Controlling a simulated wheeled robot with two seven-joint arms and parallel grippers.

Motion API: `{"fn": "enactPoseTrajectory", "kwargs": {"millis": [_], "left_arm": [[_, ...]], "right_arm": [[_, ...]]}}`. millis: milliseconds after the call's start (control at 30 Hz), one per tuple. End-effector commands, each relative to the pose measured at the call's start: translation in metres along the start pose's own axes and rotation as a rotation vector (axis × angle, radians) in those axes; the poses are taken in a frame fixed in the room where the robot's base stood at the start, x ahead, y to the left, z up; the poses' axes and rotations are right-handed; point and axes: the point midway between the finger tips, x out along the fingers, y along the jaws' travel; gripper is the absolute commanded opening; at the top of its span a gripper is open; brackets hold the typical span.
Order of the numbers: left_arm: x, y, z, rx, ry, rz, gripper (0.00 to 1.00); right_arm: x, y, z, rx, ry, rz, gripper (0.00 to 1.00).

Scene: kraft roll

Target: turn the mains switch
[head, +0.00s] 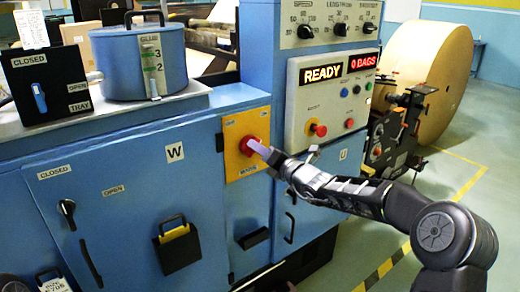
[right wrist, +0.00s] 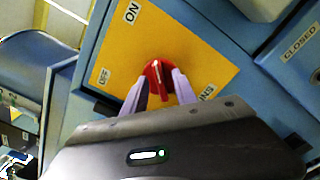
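The mains switch is a red knob (head: 250,146) on a yellow plate (head: 236,165) on the front of the blue machine. In the right wrist view the red knob (right wrist: 158,80) shows a white line along its ridge, with ON and OFF labels on the yellow plate (right wrist: 196,48). My right gripper (head: 262,148) is at the knob; its two lavender fingers (right wrist: 160,88) stand on either side of it, spread wider than the ridge. Whether they touch the knob's sides is hard to tell. My left gripper is not in view.
A panel (head: 325,100) with READY display, buttons and a red-and-yellow stop button (head: 318,129) is right of the switch. A blue pot (head: 140,62) stands on the ledge. Cabinet doors with handles lie below.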

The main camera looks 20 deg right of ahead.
Motion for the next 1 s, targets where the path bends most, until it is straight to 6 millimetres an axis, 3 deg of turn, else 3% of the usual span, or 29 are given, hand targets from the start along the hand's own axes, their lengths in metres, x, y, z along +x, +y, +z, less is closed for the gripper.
{"fn": "enactPoseTrajectory", "kwargs": {"millis": [133,533,1000], "left_arm": [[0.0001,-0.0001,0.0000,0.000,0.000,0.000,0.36],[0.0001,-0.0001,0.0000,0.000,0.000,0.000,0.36],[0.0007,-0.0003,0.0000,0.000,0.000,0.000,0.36]], "right_arm": [[-0.0003,-0.0001,0.0002,0.000,0.000,0.000,0.32],[-0.0006,-0.0003,0.0003,-0.001,0.000,0.000,0.00],[-0.0007,-0.0006,0.0002,-0.003,0.000,-0.001,0.00]]}}
